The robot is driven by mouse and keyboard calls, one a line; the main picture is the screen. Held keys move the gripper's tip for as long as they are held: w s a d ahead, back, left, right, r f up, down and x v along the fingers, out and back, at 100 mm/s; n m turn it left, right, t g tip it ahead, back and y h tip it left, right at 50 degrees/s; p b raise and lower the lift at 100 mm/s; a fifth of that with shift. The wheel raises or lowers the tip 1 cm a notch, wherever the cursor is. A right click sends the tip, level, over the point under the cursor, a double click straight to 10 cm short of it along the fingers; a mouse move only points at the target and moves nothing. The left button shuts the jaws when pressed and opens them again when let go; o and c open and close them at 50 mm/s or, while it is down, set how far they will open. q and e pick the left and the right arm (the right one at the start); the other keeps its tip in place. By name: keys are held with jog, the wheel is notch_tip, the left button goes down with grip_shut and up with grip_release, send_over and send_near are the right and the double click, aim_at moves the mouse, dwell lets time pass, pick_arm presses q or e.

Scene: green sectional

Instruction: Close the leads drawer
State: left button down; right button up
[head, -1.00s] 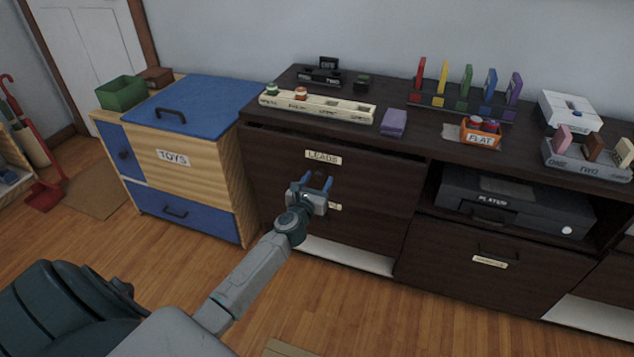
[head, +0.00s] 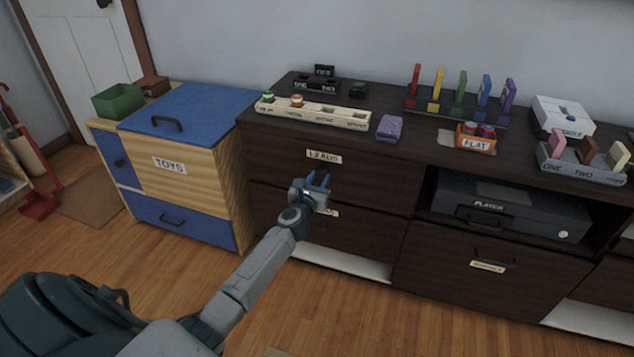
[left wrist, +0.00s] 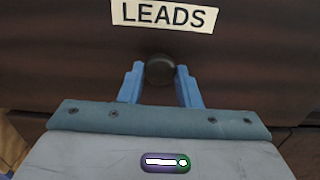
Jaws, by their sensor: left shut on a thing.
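The leads drawer (head: 275,160) is the dark wood upper drawer at the left end of the long cabinet, with a pale LEADS label (head: 324,157). Its front looks flush with the cabinet, with no clear gap at its top edge. My left gripper (head: 318,181) is at the drawer front, just below the label. In the left wrist view its blue fingers (left wrist: 158,73) are shut on the round dark knob (left wrist: 160,66), below the LEADS label (left wrist: 164,15). My right gripper is out of view.
Another dark drawer (head: 275,208) lies below. A blue-and-wood toy chest (head: 225,170) stands left. The cabinet top holds a cream tray (head: 312,111), a purple block (head: 390,128) and other small things. The wood floor (head: 390,325) in front is clear.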

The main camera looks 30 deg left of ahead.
pick_arm(q)
jog(key=c, duration=1.4)
grip_release()
jog(key=shift+w+r, duration=0.1)
jog(key=shift+r, duration=0.1)
jog(key=o, duration=0.3)
jog(key=shift+w+f, duration=0.1)
jog(key=shift+o, duration=0.2)
jog(key=shift+f, duration=0.1)
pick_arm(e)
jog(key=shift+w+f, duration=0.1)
pick_arm(q)
jog(key=shift+s, duration=0.45)
jog(key=p+v, duration=0.1)
jog(key=v, duration=0.9)
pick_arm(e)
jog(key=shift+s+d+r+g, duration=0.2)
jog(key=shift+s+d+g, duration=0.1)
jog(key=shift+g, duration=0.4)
pick_arm(q)
jog(key=shift+w+d, duration=0.1)
jog(key=shift+d, duration=0.05)
